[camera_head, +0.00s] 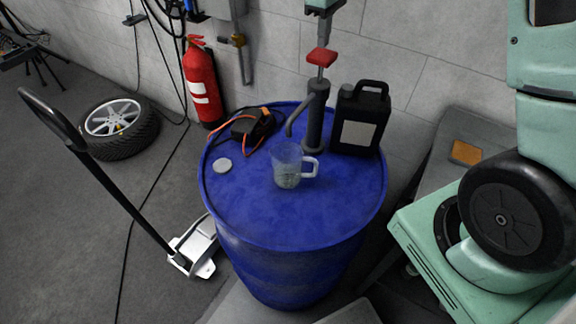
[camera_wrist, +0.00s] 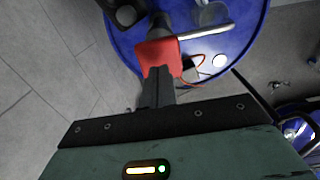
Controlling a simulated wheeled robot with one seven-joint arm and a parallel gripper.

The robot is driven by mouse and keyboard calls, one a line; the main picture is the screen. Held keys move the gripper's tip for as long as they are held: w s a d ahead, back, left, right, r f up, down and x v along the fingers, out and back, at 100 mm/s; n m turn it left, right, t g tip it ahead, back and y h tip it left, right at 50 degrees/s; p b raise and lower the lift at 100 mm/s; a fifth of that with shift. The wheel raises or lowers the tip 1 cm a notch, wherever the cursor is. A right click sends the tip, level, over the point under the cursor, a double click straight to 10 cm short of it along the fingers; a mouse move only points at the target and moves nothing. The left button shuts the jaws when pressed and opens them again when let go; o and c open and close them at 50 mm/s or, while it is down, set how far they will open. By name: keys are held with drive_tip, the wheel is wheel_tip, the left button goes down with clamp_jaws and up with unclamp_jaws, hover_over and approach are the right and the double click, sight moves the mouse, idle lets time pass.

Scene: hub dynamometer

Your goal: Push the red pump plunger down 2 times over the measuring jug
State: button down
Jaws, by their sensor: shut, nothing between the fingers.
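The red pump plunger (camera_head: 321,57) stands raised, with a short length of rod showing above the dark pump body (camera_head: 315,115). The pump stands on the blue drum, and its spout points down-left towards the measuring jug. The clear measuring jug (camera_head: 287,165) stands upright on the drum below the spout, handle to the right; something greenish shows low in it. My gripper (camera_head: 322,45) is shut and empty, pointing down just above the plunger. In the wrist view, my fingertips (camera_wrist: 157,72) overlap the red plunger (camera_wrist: 157,52); I cannot tell whether they touch it.
The blue drum (camera_head: 240,220) also bears a black canister (camera_head: 361,120) right of the pump, a black and orange tool (camera_head: 252,124) and a pale disc (camera_head: 222,166). A fire extinguisher (camera_head: 202,85) stands behind by the wall. The drum top's front is clear.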

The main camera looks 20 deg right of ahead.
sight(322, 53)
drive_tip(key=shift+f, duration=0.1)
drive_tip(key=shift+f+b, duration=1.85)
drive_tip(key=shift+f, duration=1.4)
drive_tip(key=shift+s+f, duration=0.1)
drive_tip(key=shift+f, duration=0.2)
drive_tip(key=shift+r, duration=0.2)
drive_tip(key=shift+r+p, duration=2.8)
drive_tip(key=shift+r, duration=0.7)
wheel_tip(322, 53, up, 6)
drive_tip(key=p, duration=0.4)
drive_tip(key=shift+p, duration=0.4)
